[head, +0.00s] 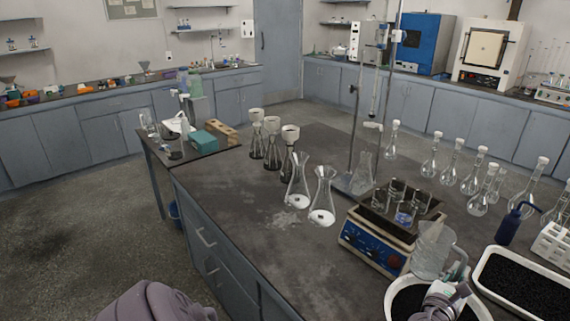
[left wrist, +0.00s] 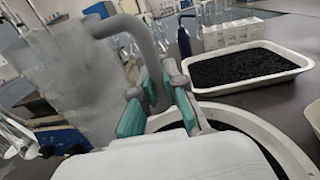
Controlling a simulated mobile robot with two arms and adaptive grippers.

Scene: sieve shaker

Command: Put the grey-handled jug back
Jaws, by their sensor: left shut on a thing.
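The clear jug (head: 430,250) with a grey handle is near the right front of the dark bench, beside the shaker. In the left wrist view the jug (left wrist: 72,85) fills the left side, and its grey handle (left wrist: 142,32) curves down toward the fingers. My left gripper (head: 457,271) is shut on the handle; its teal finger pads show in the left wrist view (left wrist: 160,100). The jug looks roughly upright in the head view. I cannot tell whether its base touches anything. My right gripper is not in view.
A round white tub (head: 398,304) of dark material sits below the jug. A white tray (head: 482,282) of black granules is to its right. The blue-fronted shaker (head: 375,250) holding beakers stands left. A blue bottle (head: 510,226) and several flasks are behind. The bench's left front is clear.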

